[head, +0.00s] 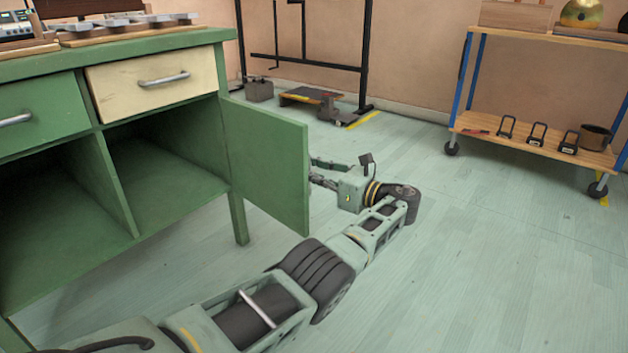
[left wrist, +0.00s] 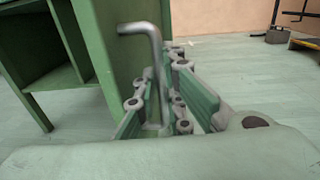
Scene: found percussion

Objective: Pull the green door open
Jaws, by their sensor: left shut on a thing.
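The green door (head: 268,165) stands swung out from the right end of the green cabinet, with the compartment behind it open. Its inner face shows in the head view. In the left wrist view the door (left wrist: 113,60) stands just left of the fingers. A grey bent bar handle (left wrist: 155,60) rises between the fingers there. My left gripper (head: 316,174) is at the door's far, outer side and is shut on the handle (left wrist: 154,105). The door hides the handle in the head view. My right gripper is out of view.
The cabinet (head: 125,213) has a cream drawer (head: 152,82) above the open compartment. A wheeled cart (head: 535,150) stands at the back right. A black frame (head: 366,60) and a low pedal-like device (head: 322,103) are by the wall. The floor at right is clear.

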